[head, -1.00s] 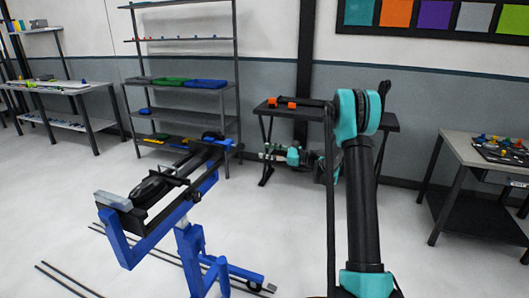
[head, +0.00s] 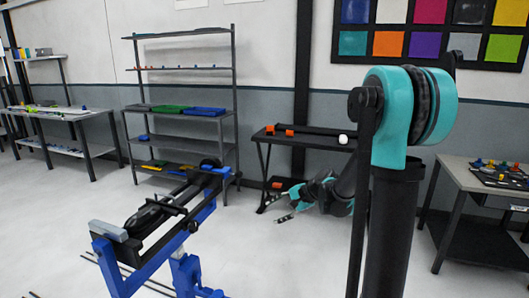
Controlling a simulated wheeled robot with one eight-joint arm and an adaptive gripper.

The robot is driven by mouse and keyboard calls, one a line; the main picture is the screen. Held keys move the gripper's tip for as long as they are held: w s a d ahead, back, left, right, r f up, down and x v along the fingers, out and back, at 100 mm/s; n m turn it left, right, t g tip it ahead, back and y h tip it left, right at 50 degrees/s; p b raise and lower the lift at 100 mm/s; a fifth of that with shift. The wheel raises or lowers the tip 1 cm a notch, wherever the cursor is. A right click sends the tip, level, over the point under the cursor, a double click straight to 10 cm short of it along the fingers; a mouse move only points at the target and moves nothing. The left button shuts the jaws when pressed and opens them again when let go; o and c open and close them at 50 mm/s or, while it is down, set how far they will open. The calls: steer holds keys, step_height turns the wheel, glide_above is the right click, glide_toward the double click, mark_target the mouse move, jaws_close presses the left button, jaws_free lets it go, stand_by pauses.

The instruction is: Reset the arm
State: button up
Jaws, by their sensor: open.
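My black and teal arm fills the right of the head view, its large teal elbow high in the picture. The forearm slants down and away to the left. My gripper (head: 272,207) is at its far end, low in front of the black table at the back wall. Its two fingers are apart, with nothing seen between them. They point left.
The black table (head: 308,138) holds orange blocks (head: 289,132) and a white ball (head: 343,139). A blue stand with a black roller (head: 160,215) is at left front. A shelf rack (head: 180,110) stands behind it. A side table (head: 480,172) is at right. Floor between is clear.

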steer(key=s+d+f+n+h, duration=0.2)
steer(key=s+d, duration=0.3)
steer(key=s, duration=0.3)
steer(key=s+d+f+n+h, duration=0.3)
steer(key=s+d+n+h, duration=0.1)
steer(key=s, duration=0.4)
steer(key=s+d+f+n+h, duration=0.2)
steer(key=s+d, duration=0.3)
steer(key=s, duration=0.4)
steer(key=shift+d+f+n+h, duration=0.35)
steer(key=shift+f+n+h, duration=0.1)
steer(key=shift+n, duration=0.45)
steer(key=shift+w, duration=0.1)
steer(key=shift+c, duration=0.5)
